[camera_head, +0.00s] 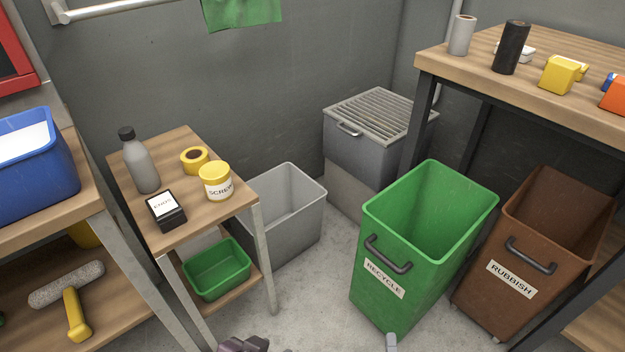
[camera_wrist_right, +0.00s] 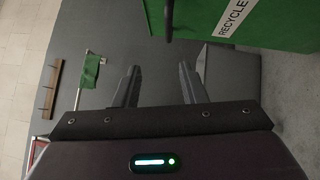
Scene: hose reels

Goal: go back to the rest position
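My right gripper (camera_head: 390,342) shows only as a grey finger tip at the bottom edge of the head view, low in front of the green recycle bin (camera_head: 385,290). In the right wrist view its two fingers (camera_wrist_right: 158,85) stand wide apart with nothing between them. A dark piece of what looks like my left gripper (camera_head: 244,345) peeks in at the bottom edge, left of centre; its fingers cannot be made out. The recycle bin and its label (camera_wrist_right: 232,15) also show beyond the right fingers, turned sideways.
A small table (camera_head: 225,222) with bottle, tape and jar stands at left. The grey bin (camera_head: 290,225), the brown rubbish bin (camera_head: 480,300) and a workbench (camera_head: 440,68) stand around. Bare floor (camera_head: 318,305) lies between the small table and the recycle bin.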

